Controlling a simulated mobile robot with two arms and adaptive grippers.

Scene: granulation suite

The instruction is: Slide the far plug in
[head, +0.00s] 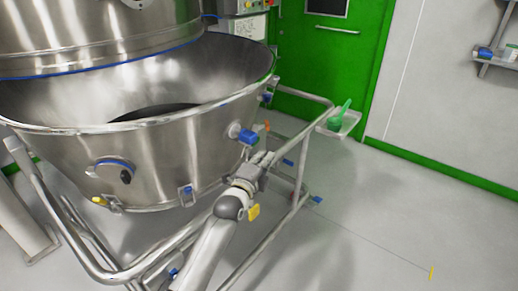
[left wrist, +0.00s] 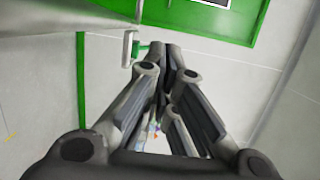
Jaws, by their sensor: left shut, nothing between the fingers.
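The big steel bowl (head: 190,145) carries a blue plug (head: 245,136) on its right side, sticking out from the wall. Nearer, on the front wall, is a round port (head: 113,171) with a blue ring and a dark knob. My left gripper (head: 265,157) is shut and empty, just below and to the right of the blue plug, seemingly apart from it. In the left wrist view its fingertips (left wrist: 172,52) meet with nothing between them; no plug can be made out there. My right gripper is not in view.
A tubular steel frame (head: 300,165) surrounds the bowl, its rail close to my left gripper. A small tray (head: 349,124) with a green scoop (head: 340,113) hangs at the frame's far corner. A green door (head: 335,55) stands behind.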

